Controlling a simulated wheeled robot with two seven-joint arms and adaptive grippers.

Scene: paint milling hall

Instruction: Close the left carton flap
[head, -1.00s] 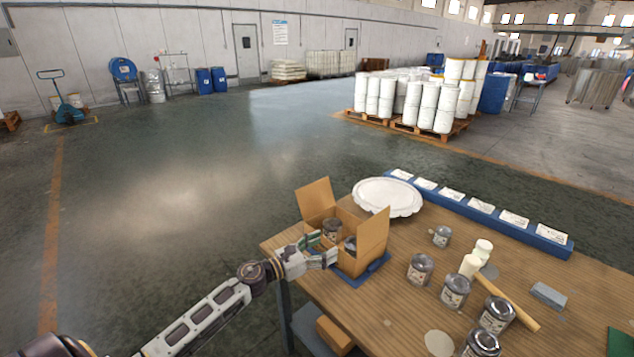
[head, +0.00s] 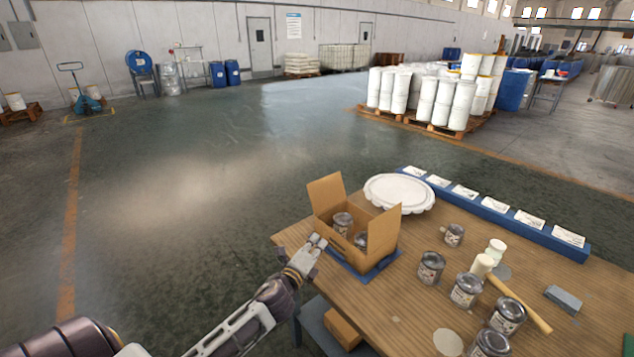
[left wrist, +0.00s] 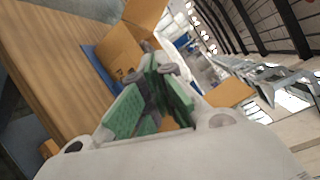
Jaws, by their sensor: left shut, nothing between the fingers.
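The open brown carton (head: 338,242) stands near the table's left edge, with dark cans (head: 342,222) inside. Its left flap (head: 326,194) stands up at the far left side. Its right flap (head: 384,231) stands up, leaning outward. My left gripper (head: 317,241) is shut and empty at the carton's near left side, its fingers pointing up toward the left flap; contact cannot be told. In the left wrist view, the green finger pads (left wrist: 152,100) are in front of the carton (left wrist: 118,52), partly hiding it. My right gripper is out of view.
A blue mat (head: 376,268) lies under the carton. A white round lid (head: 400,193) lies behind it. Several cans (head: 466,290), a mallet (head: 520,303) and a blue rack of cards (head: 500,214) occupy the table's right part. Open floor lies left of the table.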

